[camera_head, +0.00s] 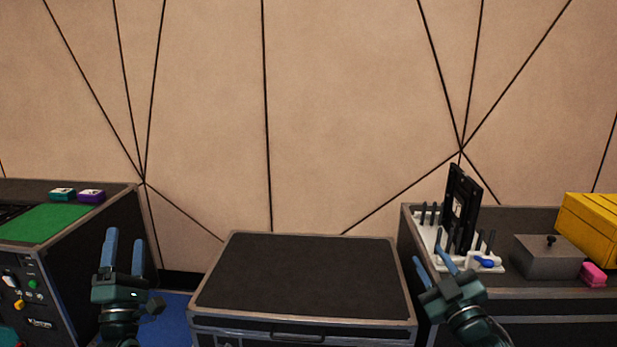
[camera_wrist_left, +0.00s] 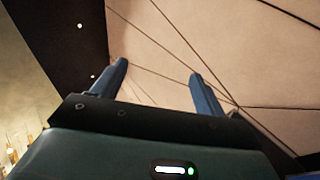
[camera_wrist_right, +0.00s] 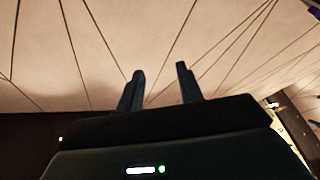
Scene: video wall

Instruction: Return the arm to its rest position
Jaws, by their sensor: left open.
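My left gripper (camera_head: 125,238) is at the lower left of the head view, its blue fingers pointing up and apart with nothing between them. In the left wrist view (camera_wrist_left: 158,70) its fingers are spread against the wall. My right gripper (camera_head: 427,248) is at the lower right of the head view, in front of the white rack in the picture. In the right wrist view (camera_wrist_right: 160,72) its two fingers stand apart, empty, with the wall beyond. Both forearms are mostly cut off by the lower edge.
A black case (camera_head: 300,275) stands between the grippers. A console with a green mat (camera_head: 40,224) is at left. At right, a counter holds a white rack (camera_head: 428,230) with upright black panels (camera_head: 460,210), a grey knobbed box (camera_head: 548,260), a pink block (camera_head: 593,274) and a yellow case (camera_head: 590,225).

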